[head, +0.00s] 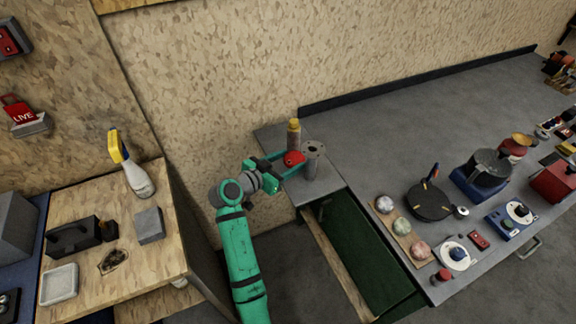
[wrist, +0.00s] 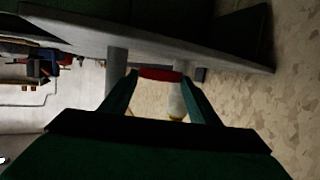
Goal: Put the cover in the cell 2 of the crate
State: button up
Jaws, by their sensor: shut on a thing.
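My gripper (head: 291,160) is shut on a small red cover (head: 293,158), held over the left end of the grey counter. The cover also shows in the wrist view (wrist: 160,74), as a thin red strip between the two green fingertips. A grey cylinder (head: 314,160) stands just right of the cover, and a bottle with a yellow cap (head: 294,134) stands just behind it. I cannot make out a crate with numbered cells in either view.
The grey counter (head: 400,110) has a wide clear stretch behind a dark pan (head: 430,201). Pots and dishes crowd its right side. A wooden bench (head: 125,275) at left holds a spray bottle (head: 132,165), a grey block (head: 150,225) and a black carrier (head: 75,238).

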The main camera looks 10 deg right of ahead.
jog(key=shift+a+f, duration=0.1)
jog(key=shift+f, duration=0.9)
jog(key=shift+f, duration=0.15)
jog(key=o, duration=1)
jog(key=shift+c, duration=0.2)
